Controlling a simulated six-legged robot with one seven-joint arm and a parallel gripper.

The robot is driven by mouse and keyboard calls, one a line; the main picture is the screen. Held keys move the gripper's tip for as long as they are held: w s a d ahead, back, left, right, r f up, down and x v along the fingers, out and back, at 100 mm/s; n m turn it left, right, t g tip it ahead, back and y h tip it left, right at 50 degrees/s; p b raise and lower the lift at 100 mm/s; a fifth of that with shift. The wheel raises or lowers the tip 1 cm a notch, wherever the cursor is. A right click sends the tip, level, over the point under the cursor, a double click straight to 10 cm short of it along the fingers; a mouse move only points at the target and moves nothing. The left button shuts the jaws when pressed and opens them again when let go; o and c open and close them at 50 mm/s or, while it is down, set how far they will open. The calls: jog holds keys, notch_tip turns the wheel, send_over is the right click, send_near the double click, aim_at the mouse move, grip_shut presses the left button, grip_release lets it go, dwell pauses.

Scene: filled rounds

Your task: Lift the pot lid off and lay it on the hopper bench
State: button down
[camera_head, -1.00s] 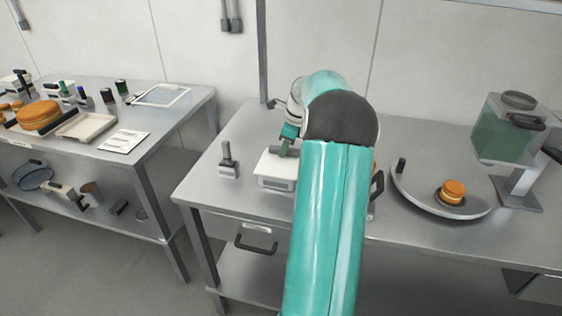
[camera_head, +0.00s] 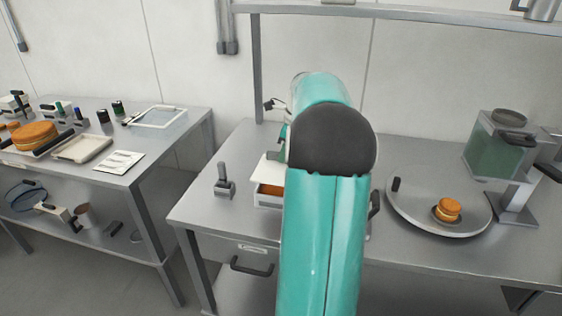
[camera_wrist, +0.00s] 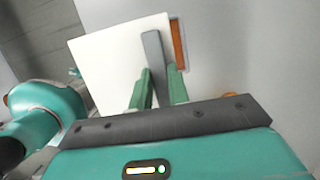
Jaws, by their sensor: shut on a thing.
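The white square pot lid (camera_head: 269,169) is raised and tilted over the white pot (camera_head: 266,200), uncovering an orange-brown filling. The pot stands on the steel bench (camera_head: 205,208), which also bears a green hopper (camera_head: 495,150). In the wrist view my gripper (camera_wrist: 159,72) is shut on the grey bar handle of the lid (camera_wrist: 105,62). A strip of the pot's orange-brown filling (camera_wrist: 179,45) shows past the lid's edge. In the head view my arm hides most of my gripper and the pot's right part.
A dark upright-handled tool (camera_head: 224,182) stands left of the pot. A round grey tray (camera_head: 432,225) with a filled orange round (camera_head: 447,209) lies to the right. The left bench (camera_head: 170,142) holds trays and several small items. Bare bench shows around the dark tool.

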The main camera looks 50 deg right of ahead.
jog(key=s+a+r, duration=0.1)
jog(key=s+a, duration=0.1)
jog(key=s+a+r, duration=0.3)
jog(key=s, duration=0.2)
jog(key=shift+a+r, duration=0.35)
jog(key=shift+a, duration=0.05)
jog(key=shift+s+a+r, duration=0.1)
jog(key=shift+s+r, duration=0.15)
jog(key=shift+r, duration=2.35)
